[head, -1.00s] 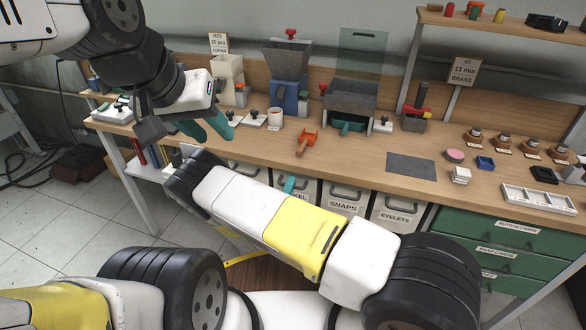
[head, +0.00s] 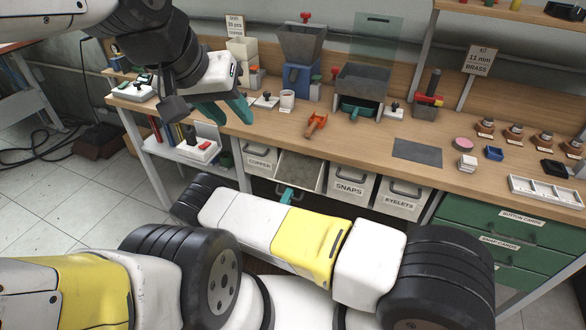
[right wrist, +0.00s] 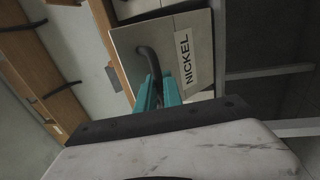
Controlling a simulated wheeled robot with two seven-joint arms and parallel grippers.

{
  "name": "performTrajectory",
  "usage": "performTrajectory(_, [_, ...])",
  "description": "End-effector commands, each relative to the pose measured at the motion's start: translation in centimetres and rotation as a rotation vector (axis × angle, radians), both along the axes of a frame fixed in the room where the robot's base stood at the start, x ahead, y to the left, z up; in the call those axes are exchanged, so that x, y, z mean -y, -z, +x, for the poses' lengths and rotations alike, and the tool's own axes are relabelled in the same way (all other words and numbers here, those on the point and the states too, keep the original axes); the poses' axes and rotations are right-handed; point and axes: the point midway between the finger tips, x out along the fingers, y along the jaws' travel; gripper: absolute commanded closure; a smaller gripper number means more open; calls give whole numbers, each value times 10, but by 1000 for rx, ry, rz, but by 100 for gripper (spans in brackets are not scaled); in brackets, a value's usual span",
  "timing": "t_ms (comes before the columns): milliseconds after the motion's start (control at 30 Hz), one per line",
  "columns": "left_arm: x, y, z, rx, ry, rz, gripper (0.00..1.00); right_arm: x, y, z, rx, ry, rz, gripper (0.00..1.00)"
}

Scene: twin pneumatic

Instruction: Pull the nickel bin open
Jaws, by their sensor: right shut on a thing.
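The nickel bin (head: 301,171) is a grey bin under the bench, between the copper and snaps bins. It is pulled out, and its open top shows in the head view. In the right wrist view its front (right wrist: 195,70) carries a NICKEL label and a dark handle (right wrist: 149,58). My right gripper (right wrist: 158,88) is shut on this handle with its teal fingers. In the head view only its teal tip (head: 288,194) shows, with my arm below it. My left gripper (head: 224,112) is open and empty, above the left part of the bench.
The copper bin (head: 260,160), snaps bin (head: 349,187) and eyelets bin (head: 400,200) stand under the bench (head: 350,143). Green drawers (head: 490,245) are further right. On the bench stand hoppers, a white cup (head: 287,99) and an orange-handled tool (head: 316,124).

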Motion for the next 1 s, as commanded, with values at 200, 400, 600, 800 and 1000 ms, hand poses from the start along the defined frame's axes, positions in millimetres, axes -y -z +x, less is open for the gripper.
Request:
performTrajectory(200, [0,0,0,0,0,0,64,-1,11,-4,-7,1,4,100])
performTrajectory(400, [0,0,0,0,0,0,64,-1,13,-5,-8,1,3,100])
performTrajectory(600, [0,0,0,0,0,0,64,0,13,-5,-6,1,3,100])
performTrajectory(800, [0,0,0,0,0,0,64,0,12,-5,-5,2,3,70])
performTrajectory(1000, [0,0,0,0,0,0,64,-1,11,-5,-2,1,2,68])
